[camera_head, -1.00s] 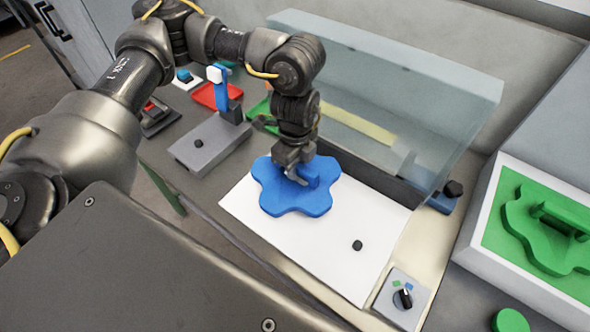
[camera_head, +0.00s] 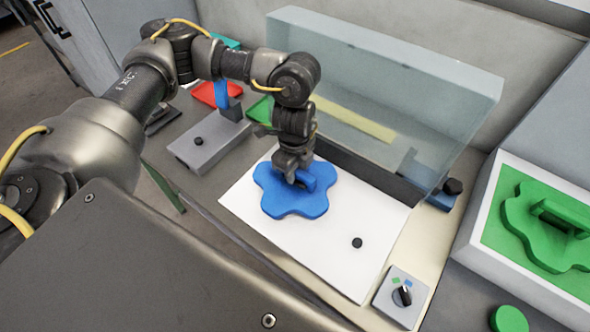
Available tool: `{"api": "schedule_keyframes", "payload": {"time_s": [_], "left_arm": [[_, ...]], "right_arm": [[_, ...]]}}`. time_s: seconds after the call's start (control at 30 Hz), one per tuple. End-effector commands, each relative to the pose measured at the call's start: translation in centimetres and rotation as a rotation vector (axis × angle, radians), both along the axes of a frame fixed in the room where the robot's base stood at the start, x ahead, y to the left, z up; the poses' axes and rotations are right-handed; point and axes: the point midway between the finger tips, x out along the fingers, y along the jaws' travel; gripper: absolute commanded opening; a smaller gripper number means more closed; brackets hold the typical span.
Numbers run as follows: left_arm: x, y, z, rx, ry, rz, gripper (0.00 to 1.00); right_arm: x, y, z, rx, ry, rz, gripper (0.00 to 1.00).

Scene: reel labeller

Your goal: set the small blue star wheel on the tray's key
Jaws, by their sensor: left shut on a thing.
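The blue star wheel (camera_head: 296,201) is a flat lobed piece with a raised grip bar on top. My left gripper (camera_head: 298,181) is shut on that bar from above. The wheel is over the left part of the white tray (camera_head: 325,262); I cannot tell whether it touches the tray. A small black peg (camera_head: 357,243), apparently the tray's key, stands uncovered on the tray to the lower right of the wheel. Whatever is under the wheel is hidden. My right gripper is not in view.
A clear guard (camera_head: 400,100) stands behind the tray. A knob box (camera_head: 402,297) is at the tray's right front corner. A green star wheel (camera_head: 545,235) lies in a framed holder at the right. A grey block (camera_head: 208,140) with a black peg is at the left.

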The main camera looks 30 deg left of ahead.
Motion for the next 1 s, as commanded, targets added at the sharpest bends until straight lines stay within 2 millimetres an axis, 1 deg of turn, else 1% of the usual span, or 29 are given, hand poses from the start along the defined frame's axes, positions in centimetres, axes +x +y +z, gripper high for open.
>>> {"api": "schedule_keyframes", "payload": {"time_s": [0.1, 0.13, 0.27, 0.3, 0.57, 0.67, 0.77, 1.0], "left_arm": [[0.0, 0.0, -0.4, -0.001, -0.001, 0.0, 0.0], [0.0, 0.0, -0.4, 0.0, 0.0, 0.0, 0.22], [0.0, 0.0, -0.3, 0.0, -0.001, 0.0, 0.39], [0.0, 0.0, -0.3, 0.0, 0.0, 0.0, 0.42], [0.0, 0.0, -0.2, 0.0, -0.001, 0.0, 0.42], [0.1, 0.0, 0.6, 0.0, -0.003, 0.0, 0.42], [0.2, 0.0, 1.9, -0.001, -0.006, -0.002, 0.42], [0.2, 0.0, 7.0, 0.001, -0.008, -0.002, 0.42]], "right_arm": [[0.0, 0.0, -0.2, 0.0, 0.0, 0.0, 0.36], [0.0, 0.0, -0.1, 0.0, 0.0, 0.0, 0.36], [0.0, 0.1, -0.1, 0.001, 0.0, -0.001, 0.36], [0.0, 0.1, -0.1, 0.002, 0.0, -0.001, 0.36], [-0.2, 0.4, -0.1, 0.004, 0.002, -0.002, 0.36], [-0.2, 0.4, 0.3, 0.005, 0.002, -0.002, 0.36], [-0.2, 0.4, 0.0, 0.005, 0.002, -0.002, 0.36], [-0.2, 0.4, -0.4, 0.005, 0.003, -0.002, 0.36]]}}
